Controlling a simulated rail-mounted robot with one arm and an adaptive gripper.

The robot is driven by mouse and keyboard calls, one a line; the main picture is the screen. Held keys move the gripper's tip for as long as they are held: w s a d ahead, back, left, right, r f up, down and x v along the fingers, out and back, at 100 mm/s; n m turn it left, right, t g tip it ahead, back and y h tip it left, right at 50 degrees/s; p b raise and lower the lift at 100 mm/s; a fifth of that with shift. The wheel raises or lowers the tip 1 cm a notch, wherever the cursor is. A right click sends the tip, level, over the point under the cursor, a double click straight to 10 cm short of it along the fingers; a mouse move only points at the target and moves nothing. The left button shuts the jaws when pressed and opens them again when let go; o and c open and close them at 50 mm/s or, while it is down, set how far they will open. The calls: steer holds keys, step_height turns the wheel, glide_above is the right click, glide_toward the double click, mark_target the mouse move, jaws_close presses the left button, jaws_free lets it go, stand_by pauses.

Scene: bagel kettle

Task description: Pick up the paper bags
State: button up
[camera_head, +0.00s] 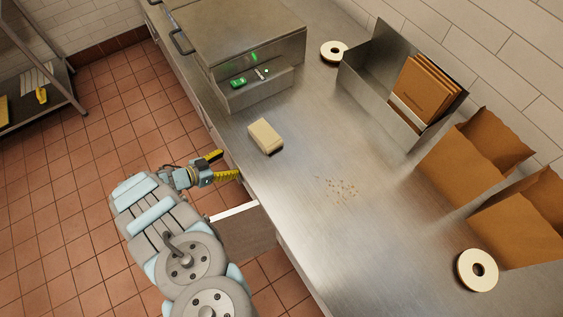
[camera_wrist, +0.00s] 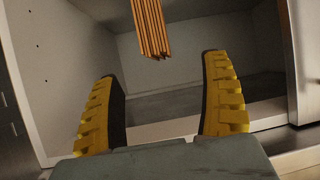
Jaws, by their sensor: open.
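In the wrist view, a stack of thin brown sheets, apparently folded paper bags (camera_wrist: 151,28), shows edge-on inside a pale open compartment (camera_wrist: 65,70). Its upper end is cut off by the frame. My gripper (camera_wrist: 161,68) is open, with its yellow fingers spread and nothing between them; the stack is beyond the fingertips. In the head view my gripper (camera_head: 229,164) is at the counter's front edge, and the compartment's inside is hidden. Other folded brown bags (camera_head: 425,86) stand in a metal bin (camera_head: 388,104). Two opened brown bags (camera_head: 470,150) (camera_head: 530,215) stand at the right.
A panel with a pale edge (camera_head: 236,212) juts from the counter front beside my arm. On the steel counter (camera_head: 320,235) are a beige block (camera_head: 265,136), crumbs (camera_head: 341,188), two cream rolls (camera_head: 333,50) (camera_head: 477,270) and a metal machine (camera_head: 240,50). The tiled floor (camera_head: 85,170) is open at left.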

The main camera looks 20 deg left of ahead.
steer(key=shift+t, duration=0.4)
steer(key=b+x, duration=0.1)
steer(key=x, duration=0.3)
steer(key=d+r+b+x, duration=0.1)
steer(key=x, duration=0.3)
steer(key=r+b+x, duration=0.1)
steer(key=b+x, duration=0.1)
steer(key=x, duration=0.2)
steer(key=shift+w+d, duration=0.15)
steer(key=b+x, duration=0.1)
steer(key=x, duration=0.2)
steer(key=b+x, duration=0.1)
steer(key=x, duration=0.1)
steer(key=shift+d+r+b, duration=0.2)
steer(key=shift+d+b, duration=0.15)
steer(key=shift+d, duration=0.1)
steer(key=shift+c, duration=1.1)
steer(key=c, duration=1.1)
